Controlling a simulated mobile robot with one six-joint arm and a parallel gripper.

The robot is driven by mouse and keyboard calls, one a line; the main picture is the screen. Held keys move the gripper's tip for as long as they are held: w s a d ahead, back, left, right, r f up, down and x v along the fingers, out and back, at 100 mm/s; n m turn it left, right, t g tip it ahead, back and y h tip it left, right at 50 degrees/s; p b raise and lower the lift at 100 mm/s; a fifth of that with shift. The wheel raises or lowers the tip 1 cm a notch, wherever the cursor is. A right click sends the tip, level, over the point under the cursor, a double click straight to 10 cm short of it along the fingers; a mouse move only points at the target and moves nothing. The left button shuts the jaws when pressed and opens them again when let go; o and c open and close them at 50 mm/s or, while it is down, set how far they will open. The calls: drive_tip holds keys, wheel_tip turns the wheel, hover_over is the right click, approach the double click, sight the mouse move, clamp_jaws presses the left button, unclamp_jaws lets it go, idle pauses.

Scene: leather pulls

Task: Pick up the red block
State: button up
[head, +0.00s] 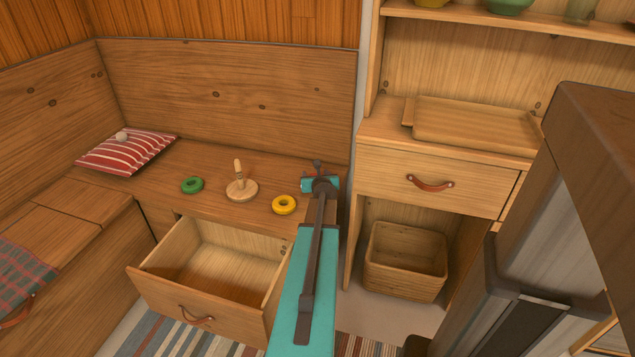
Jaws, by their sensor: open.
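My arm reaches up from the bottom of the head view to the right end of the wooden bench. My gripper (317,167) is at its far end, above the bench top near the backrest. It is open, and its fingers are small and partly hidden by my own wrist. A small reddish patch (306,173) shows at the gripper's left side. It is too small and covered to tell whether it is the red block. I make out no other red block in view.
A yellow ring (284,205), a wooden peg stand (241,188) and a green ring (192,185) are on the bench. A striped cushion (126,151) lies farther left. An open, empty drawer (198,318) juts out below. A cabinet (428,182) stands right of my gripper.

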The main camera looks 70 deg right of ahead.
drive_tip(key=shift+w+d, duration=0.1)
drive_tip(key=shift+d, duration=0.1)
idle(0.5)
drive_tip(key=c, duration=1.1)
drive_tip(key=shift+r+p, duration=0.15)
drive_tip(key=shift+p, duration=0.15)
drive_tip(key=shift+c, duration=0.2)
